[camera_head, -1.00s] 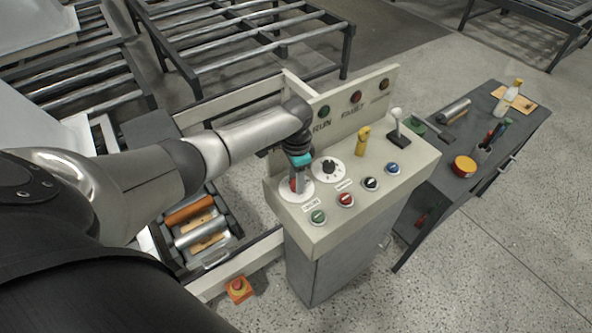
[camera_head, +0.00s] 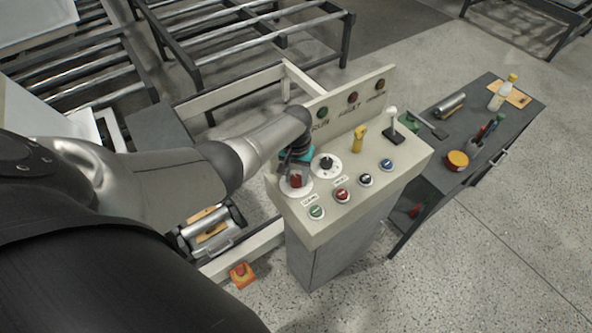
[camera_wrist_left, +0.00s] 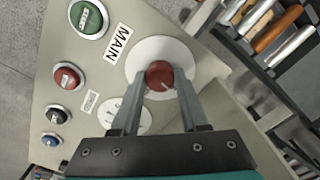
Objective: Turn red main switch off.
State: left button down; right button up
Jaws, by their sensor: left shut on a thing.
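The red main switch (camera_wrist_left: 160,75) is a round red knob with a light pointer line, on a white disc beside the label "MAIN" in the left wrist view. In the head view the red switch (camera_head: 296,181) shows at the near left corner of the control panel (camera_head: 325,228). My left gripper (camera_wrist_left: 162,84) has its two fingers on either side of the knob, shut on it. In the head view the left gripper (camera_head: 295,172) is over the switch and partly hides it. My right gripper is not in view.
A black rotary knob (camera_head: 327,164) sits close beside the switch. Several push buttons, a yellow key-like handle (camera_head: 360,138) and a white-topped lever (camera_head: 391,120) stand on the panel. A dark table (camera_head: 476,112) with tools is to the right. Roller conveyors stand behind.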

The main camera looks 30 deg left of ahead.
aim_at(296, 178)
pick_arm(q)
jog(key=shift+n+p, duration=0.3)
jog(key=shift+n, duration=0.8)
jog(key=shift+w, duration=0.1)
jog(key=shift+c, duration=2.1)
grip_release()
jog(key=shift+r+p, duration=0.8)
jog(key=shift+r, duration=0.95)
notch_tip(296, 178, up, 12)
jog(key=shift+f, duration=0.15)
